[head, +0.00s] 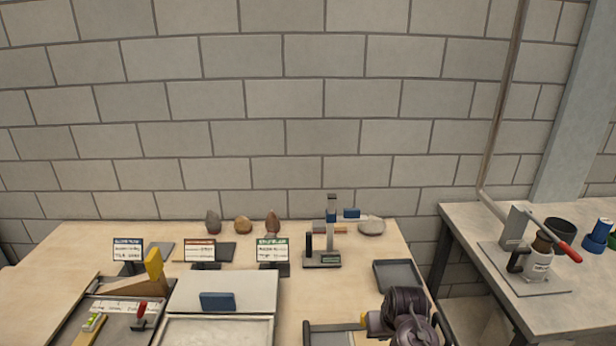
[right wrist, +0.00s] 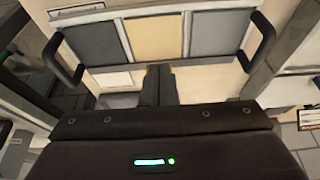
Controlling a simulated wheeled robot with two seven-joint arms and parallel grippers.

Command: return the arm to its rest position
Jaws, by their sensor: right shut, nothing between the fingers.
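My right arm (head: 408,312) shows at the lower right of the head view, folded low over the right front part of the wooden table. My right gripper (right wrist: 158,88) is shut and empty in the right wrist view, its two dark fingers together. It points toward a tray with several grey and tan panels (right wrist: 155,38) and black handles at its sides. Whether the fingertips touch anything below is not clear. My left arm and gripper are not in the head view.
The wooden table (head: 75,255) holds sign cards, three stones, a stand (head: 331,235) and a shallow grey tray (head: 398,274) near my right arm. A white-lidded sandbed box (head: 240,292) is at front centre. A grey side table (head: 500,245) with a lever press stands right, past a gap.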

